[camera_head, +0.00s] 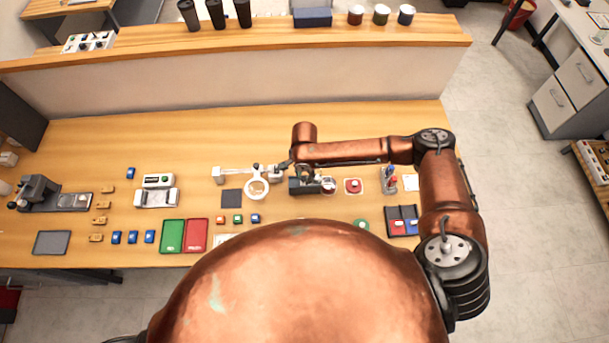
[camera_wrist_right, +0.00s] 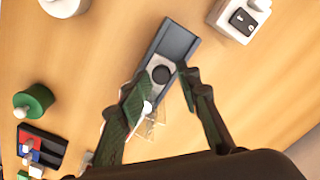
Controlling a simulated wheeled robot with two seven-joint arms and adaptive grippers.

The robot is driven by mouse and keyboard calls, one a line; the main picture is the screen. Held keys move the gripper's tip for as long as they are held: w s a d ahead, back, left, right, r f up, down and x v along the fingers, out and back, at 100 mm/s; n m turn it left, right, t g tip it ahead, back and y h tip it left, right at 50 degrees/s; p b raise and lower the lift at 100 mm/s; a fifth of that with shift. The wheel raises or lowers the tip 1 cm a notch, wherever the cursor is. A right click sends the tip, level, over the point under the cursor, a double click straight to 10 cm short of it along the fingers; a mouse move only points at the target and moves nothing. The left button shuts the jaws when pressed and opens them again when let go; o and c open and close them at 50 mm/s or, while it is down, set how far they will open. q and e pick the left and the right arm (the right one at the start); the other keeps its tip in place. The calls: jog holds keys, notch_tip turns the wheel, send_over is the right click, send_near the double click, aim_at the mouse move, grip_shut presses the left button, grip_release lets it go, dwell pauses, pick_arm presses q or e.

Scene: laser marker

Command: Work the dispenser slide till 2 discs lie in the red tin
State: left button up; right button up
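The dispenser (camera_head: 300,187) is a dark block in the middle of the table, partly covered by my right gripper (camera_head: 303,172). In the right wrist view a dark grey rail (camera_wrist_right: 178,42) holds a pale plate with a dark round spot (camera_wrist_right: 160,74). My right gripper (camera_wrist_right: 160,80) has its fingertips apart, one on either side of the rail; I cannot tell whether they touch it. Clear plastic parts (camera_wrist_right: 152,122) show between the fingers. The red tin (camera_head: 353,186) stands to the right of the dispenser; its contents are too small to make out. My left gripper is out of view.
A green tin (camera_head: 361,226), also in the right wrist view (camera_wrist_right: 35,101), and a dark divided tray (camera_head: 402,213) are at the right front.

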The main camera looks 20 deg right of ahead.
jog(key=shift+d, duration=0.1)
jog(key=shift+r, duration=4)
